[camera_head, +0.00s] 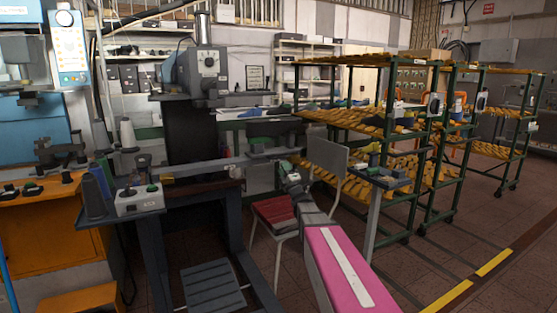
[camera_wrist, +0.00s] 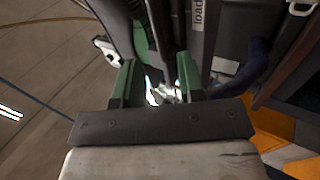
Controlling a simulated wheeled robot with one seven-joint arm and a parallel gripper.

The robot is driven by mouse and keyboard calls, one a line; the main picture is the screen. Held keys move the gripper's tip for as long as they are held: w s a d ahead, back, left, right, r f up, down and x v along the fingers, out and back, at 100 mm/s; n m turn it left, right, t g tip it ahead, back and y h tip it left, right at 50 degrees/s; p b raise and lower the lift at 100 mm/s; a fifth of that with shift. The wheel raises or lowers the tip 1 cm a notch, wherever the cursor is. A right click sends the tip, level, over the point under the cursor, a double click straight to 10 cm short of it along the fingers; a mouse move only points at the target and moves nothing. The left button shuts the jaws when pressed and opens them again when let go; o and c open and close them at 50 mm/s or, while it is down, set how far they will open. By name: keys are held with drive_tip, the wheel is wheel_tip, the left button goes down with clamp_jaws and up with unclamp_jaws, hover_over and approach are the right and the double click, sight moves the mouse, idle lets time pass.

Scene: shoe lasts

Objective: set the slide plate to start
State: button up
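My gripper (camera_head: 290,172) is in front of the dark machine, near the right part of its long grey bar (camera_head: 212,165). In the wrist view its two green fingers (camera_wrist: 157,84) stand apart, with a gap between them and nothing clearly held. Dark rails run away beyond the fingertips, with a green piece (camera_wrist: 140,38) between them. A pale label reading "load" (camera_wrist: 198,15) is on the right-hand rail. I cannot tell for sure which part is the slide plate. No label reading "start" can be made out. I cannot tell whether the fingers touch anything.
The machine's head (camera_head: 200,75) rises at the back. A control box (camera_head: 139,200) and thread cones stand at its left. A red-seated chair (camera_head: 275,210) is close by my arm. Green racks with yellow lasts (camera_head: 355,118) stand right. Floor is open at the lower right.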

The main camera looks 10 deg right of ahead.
sight(278, 158)
drive_tip(key=x, duration=0.6)
drive_tip(key=shift+w+r, duration=0.25)
